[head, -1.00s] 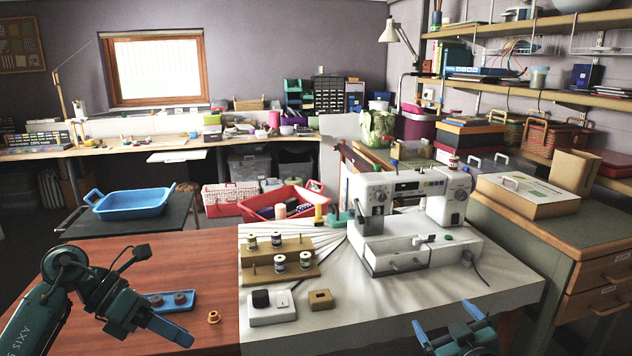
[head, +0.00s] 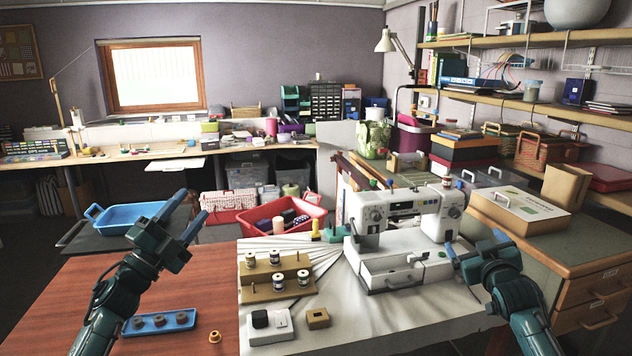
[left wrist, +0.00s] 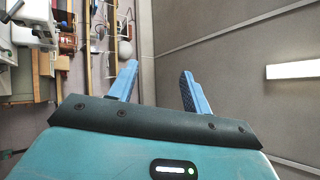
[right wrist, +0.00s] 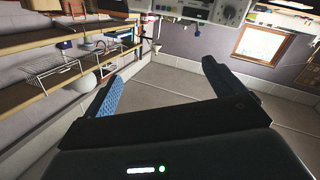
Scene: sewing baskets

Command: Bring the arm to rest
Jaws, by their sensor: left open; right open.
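My left gripper (head: 184,218) is raised above the left side of the red-brown table, its blue fingers apart and pointing up. In the left wrist view its fingers (left wrist: 157,88) are spread with nothing between them. My right gripper (head: 473,254) is raised at the right side, beside the white sewing machine (head: 400,212); whether it touches the machine cannot be told from the head view. In the right wrist view its fingers (right wrist: 160,88) are spread and empty.
A blue tray (head: 160,330) with several brown bobbins lies near my left forearm, with one loose bobbin (head: 214,337) beside it. A wooden spool stand (head: 262,294), a white pedal-like box (head: 268,336) and a small wooden block (head: 318,318) sit on the white cloth. A cabinet (head: 585,270) stands at the right.

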